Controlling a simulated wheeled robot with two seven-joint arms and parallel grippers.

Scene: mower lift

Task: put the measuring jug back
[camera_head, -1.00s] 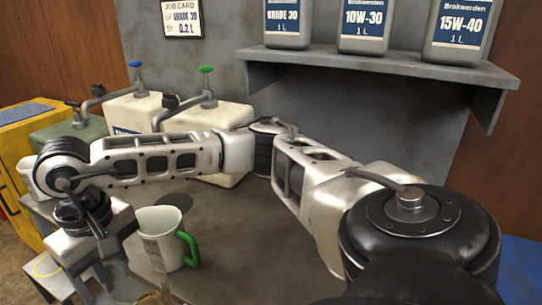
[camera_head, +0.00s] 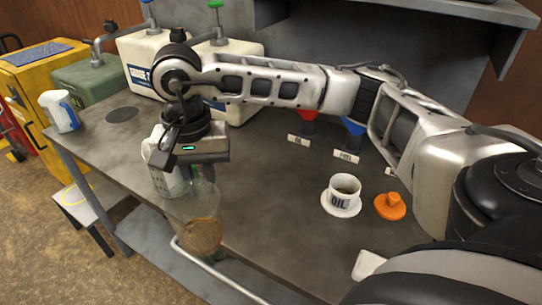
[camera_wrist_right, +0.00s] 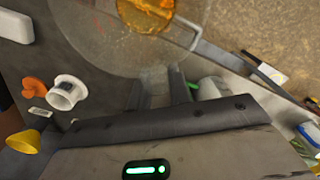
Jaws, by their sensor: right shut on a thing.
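My right gripper (camera_head: 190,150) reaches across from the right, low over the front of the bench. It is shut on a clear jug (camera_head: 204,200), which I take for the measuring jug. The clear jug hangs below the gripper at the bench's front edge, with an amber-brown patch at its bottom. In the wrist view, its clear round wall (camera_wrist_right: 105,45) fills the top middle, beyond the fingers (camera_wrist_right: 155,92). A white jug (camera_head: 158,160) with a green handle stands just behind my gripper, partly hidden. My left gripper is out of view.
Red and blue funnels stand behind, partly hidden by my arm. A blue-handled white jug (camera_head: 58,111) is at the far left. A grey rail (camera_head: 215,272) runs along the front.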

